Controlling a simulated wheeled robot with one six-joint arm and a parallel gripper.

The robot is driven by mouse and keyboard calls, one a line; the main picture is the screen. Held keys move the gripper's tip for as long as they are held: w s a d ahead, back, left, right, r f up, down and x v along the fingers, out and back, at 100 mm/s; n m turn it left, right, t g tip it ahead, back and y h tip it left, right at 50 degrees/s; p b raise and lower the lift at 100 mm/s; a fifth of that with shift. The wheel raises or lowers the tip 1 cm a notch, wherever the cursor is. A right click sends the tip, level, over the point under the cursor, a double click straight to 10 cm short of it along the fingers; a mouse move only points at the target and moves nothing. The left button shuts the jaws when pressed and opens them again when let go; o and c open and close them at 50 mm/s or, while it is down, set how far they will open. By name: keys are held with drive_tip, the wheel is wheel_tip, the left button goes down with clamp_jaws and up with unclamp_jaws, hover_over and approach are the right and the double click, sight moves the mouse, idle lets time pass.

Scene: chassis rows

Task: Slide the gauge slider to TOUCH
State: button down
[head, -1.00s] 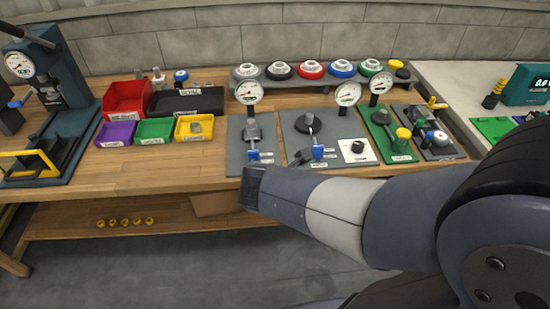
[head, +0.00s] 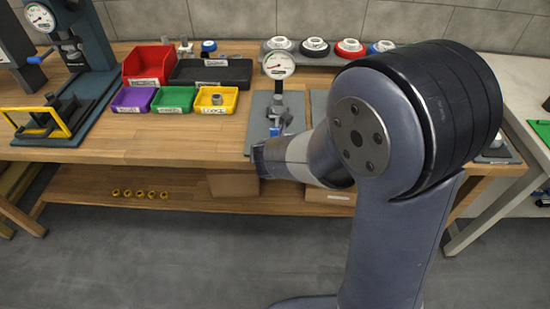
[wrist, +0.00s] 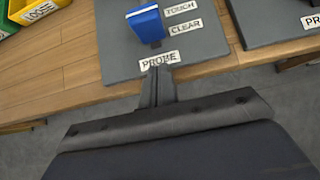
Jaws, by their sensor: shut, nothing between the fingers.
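The gauge slider is a blue block (wrist: 146,22) on a grey plate (wrist: 112,55) in the wrist view. Its foot is beside the CLEAR label (wrist: 185,27); the TOUCH label (wrist: 181,8) is farther from my gripper. A PROBE label (wrist: 159,58) lies on the plate's near edge. My gripper (wrist: 158,72) is shut and empty, its tips by the PROBE label and apart from the blue block. In the head view, the plate (head: 259,125) stands under a round dial gauge (head: 279,65), with blue parts (head: 275,132) near its front. The fingertips are hard to make out there.
Purple (head: 133,99), green (head: 174,98) and yellow (head: 216,100) bins stand left of the plate, with a red bin (head: 149,64) and black tray (head: 211,73) behind. A press stands at far left. My arm hides most fixtures to the right. The wooden bench front (head: 150,146) is bare.

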sight(276, 132)
drive_tip(key=shift+w+r+p, duration=0.2)
drive_tip(key=shift+w+p, duration=0.15)
drive_tip(key=shift+w, duration=1.35)
drive_tip(key=shift+w+d+r+p, duration=0.15)
drive_tip(key=shift+w+p, duration=0.6)
drive_tip(key=shift+w, duration=1.05)
